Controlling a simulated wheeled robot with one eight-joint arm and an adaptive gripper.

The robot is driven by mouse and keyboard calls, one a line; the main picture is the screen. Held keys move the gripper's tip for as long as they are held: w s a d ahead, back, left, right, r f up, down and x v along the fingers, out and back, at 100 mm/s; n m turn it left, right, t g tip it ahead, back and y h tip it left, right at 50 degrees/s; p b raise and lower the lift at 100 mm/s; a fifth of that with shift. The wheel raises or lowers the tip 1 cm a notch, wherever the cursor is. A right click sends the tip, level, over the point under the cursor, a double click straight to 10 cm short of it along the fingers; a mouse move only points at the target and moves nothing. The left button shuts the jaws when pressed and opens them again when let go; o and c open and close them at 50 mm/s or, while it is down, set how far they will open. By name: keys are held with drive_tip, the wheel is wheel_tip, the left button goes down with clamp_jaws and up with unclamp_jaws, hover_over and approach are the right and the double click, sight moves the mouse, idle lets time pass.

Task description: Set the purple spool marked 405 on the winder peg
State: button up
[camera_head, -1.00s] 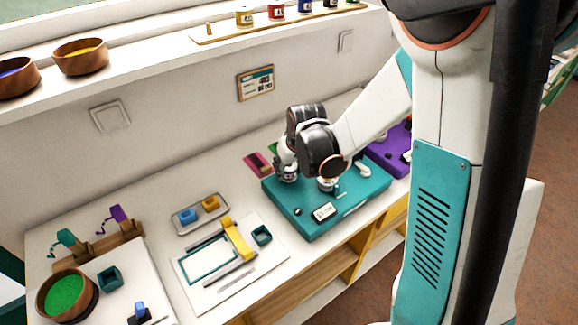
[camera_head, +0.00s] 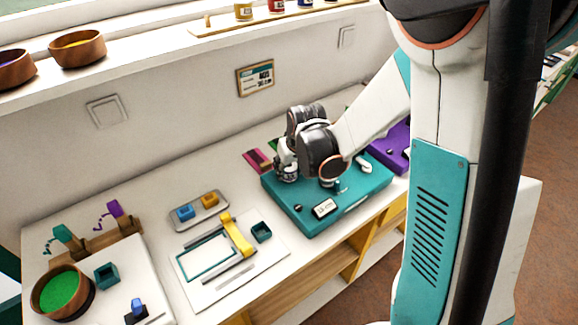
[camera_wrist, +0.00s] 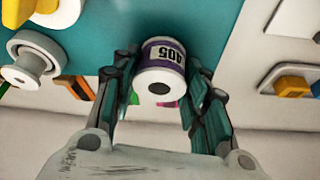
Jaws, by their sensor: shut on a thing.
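The purple spool marked 405 (camera_wrist: 164,58) is in the wrist view, a purple band with a white end and a dark hole. It sits between the two fingers of my gripper (camera_wrist: 160,72), which is shut on it. Behind it is the teal box (camera_wrist: 205,25); the gap between them cannot be judged. White round fittings (camera_wrist: 28,62) show at the left of the wrist view; I cannot tell whether one is the winder peg.
A purple box (camera_head: 388,152) stands right of the teal box. To the left are a tray (camera_head: 198,222) with blue and orange blocks, and a white board (camera_head: 190,288) with a yellow bar. A green bead bowl (camera_head: 62,292) is at far left. The wall rises behind.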

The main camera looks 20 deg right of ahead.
drive_tip(key=o, duration=1.2)
drive_tip(key=shift+r+p, duration=2.45)
drive_tip(key=shift+r, duration=1)
